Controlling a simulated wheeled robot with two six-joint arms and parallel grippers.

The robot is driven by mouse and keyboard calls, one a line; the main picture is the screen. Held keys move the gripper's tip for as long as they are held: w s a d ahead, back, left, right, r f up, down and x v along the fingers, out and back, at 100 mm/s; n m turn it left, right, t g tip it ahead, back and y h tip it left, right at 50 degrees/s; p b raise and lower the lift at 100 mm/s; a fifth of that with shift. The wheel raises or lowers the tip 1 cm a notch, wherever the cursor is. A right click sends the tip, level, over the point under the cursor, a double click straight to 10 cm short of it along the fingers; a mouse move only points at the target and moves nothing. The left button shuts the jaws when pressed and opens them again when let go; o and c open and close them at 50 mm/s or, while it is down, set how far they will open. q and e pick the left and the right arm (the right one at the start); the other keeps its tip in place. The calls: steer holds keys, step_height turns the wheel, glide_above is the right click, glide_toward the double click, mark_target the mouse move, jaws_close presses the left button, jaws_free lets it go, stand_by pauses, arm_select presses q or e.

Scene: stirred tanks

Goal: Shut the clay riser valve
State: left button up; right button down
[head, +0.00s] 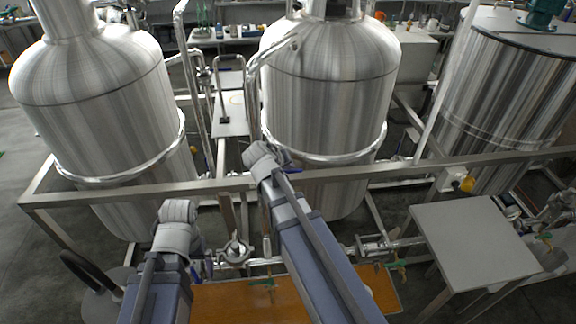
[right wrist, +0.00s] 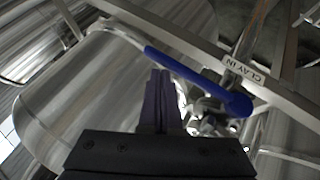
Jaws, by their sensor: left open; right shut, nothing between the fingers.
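A valve with a long blue lever handle (right wrist: 190,71) shows in the right wrist view, just below a rail labelled "CLAY IN" (right wrist: 246,71). The lever runs diagonally from upper left to its rounded hub at lower right, and looks roughly crosswise to the pipe rising behind it. My right gripper (right wrist: 158,75) is shut and empty. Its fingertips appear just below the lever in the picture; whether they touch it I cannot tell. In the head view my right arm reaches to the frame rail before the middle tank, hiding its gripper. My left arm's jaws are not visible there.
Steel tanks stand behind a metal frame rail (head: 130,191): one at left (head: 95,100), one in the middle (head: 325,100), one at right (head: 510,90). Pipes and green-handled valves lie low in front. A grey table (head: 475,240) stands at right.

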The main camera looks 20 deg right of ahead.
steer(key=shift+s, duration=0.1)
steer(key=p+v, duration=0.5)
steer(key=v, duration=0.2)
steer(key=shift+s+a+r+p, duration=0.15)
steer(key=shift+a+r+p, duration=0.05)
steer(key=shift+r+p, duration=0.15)
steer(key=shift+f, duration=0.1)
steer(key=s+a+f+n+g+y+b, duration=0.2)
steer(key=s+a+f+b, duration=0.6)
steer(key=f, duration=0.4)
steer(key=s+a+f+n+g+y+b, duration=0.3)
steer(key=s+a+f+b, duration=0.5)
steer(key=a+f+b, duration=0.3)
step_height(320, 180, down, 2)
steer(key=shift+s+f+y, duration=0.15)
steer(key=shift+s+y, duration=0.25)
